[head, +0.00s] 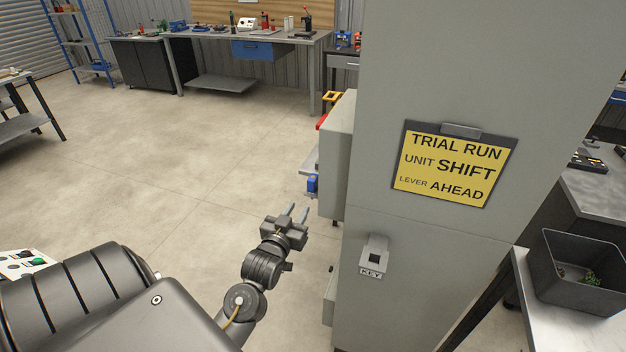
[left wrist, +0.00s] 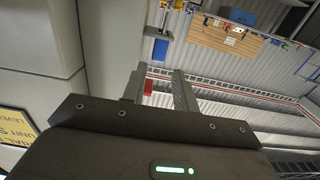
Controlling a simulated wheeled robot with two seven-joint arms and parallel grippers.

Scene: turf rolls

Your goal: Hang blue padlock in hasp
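A small blue block that looks like the blue padlock (head: 312,184) shows at the left side of the grey cabinet (head: 440,80), just below a small grey ledge or bracket (head: 309,168). It also shows in the left wrist view (left wrist: 160,48), beyond my fingertips. Its shackle is too small to make out, and I cannot tell which part is the hasp. My left gripper (head: 296,212) is just below and left of the blue block in the head view. Its fingers stand apart with nothing held between them (left wrist: 160,88). My right gripper is not in view.
The cabinet carries a yellow sign (head: 450,168) and a small grey KEY holder (head: 374,255). A grey box (head: 338,150) juts from its left side. A dark bin (head: 580,270) stands on a bench at the right. Open floor (head: 180,170) lies at the left.

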